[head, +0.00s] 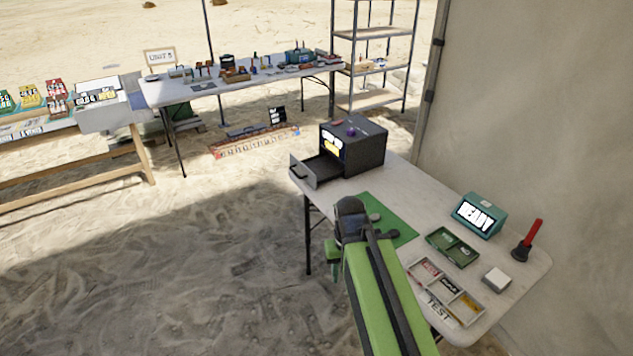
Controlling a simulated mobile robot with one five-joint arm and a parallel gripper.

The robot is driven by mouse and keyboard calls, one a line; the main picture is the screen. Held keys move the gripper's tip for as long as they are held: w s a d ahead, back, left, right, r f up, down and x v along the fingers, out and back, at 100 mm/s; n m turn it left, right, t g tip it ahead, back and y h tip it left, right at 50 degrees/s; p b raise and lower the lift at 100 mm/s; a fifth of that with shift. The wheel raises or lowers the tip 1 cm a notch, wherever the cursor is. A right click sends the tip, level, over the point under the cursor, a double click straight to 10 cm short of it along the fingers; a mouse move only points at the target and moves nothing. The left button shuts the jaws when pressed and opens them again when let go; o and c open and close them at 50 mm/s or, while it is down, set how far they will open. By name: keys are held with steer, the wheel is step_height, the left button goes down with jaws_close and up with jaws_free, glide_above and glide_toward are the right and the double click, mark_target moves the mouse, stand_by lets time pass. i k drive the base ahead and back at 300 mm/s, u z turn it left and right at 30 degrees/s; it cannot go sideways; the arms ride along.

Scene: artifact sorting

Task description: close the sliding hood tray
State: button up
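The dark hood (362,152) is a black box at the far end of the near white table. Its sliding tray (308,178) is pulled out to the left, past the table's edge, with a handle on its front. The part of the tray I can see looks empty. My green arm reaches from the bottom of the picture toward the table's left edge. Its dark end, where my gripper (350,212) is, lies in front of the tray and below it in the picture, apart from it. The fingers cannot be made out.
A green mat (392,226) with small dark pieces lies beside my arm. Nearer are a teal READY display (478,214), a green tray (452,248), a sectioned tray (447,290), a white block (497,280) and a red-handled plunger (528,240). Sand left of the table is open.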

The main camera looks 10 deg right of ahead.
mark_target(323, 167)
steer(key=z, duration=0.15)
steer(key=k, duration=0.3)
steer(key=u, duration=0.3)
steer(key=i, duration=0.8)
steer(key=u, duration=2.15)
steer(key=k, duration=0.95)
steer(key=z, duration=0.4)
steer(key=i, duration=1)
steer(key=u, duration=0.15)
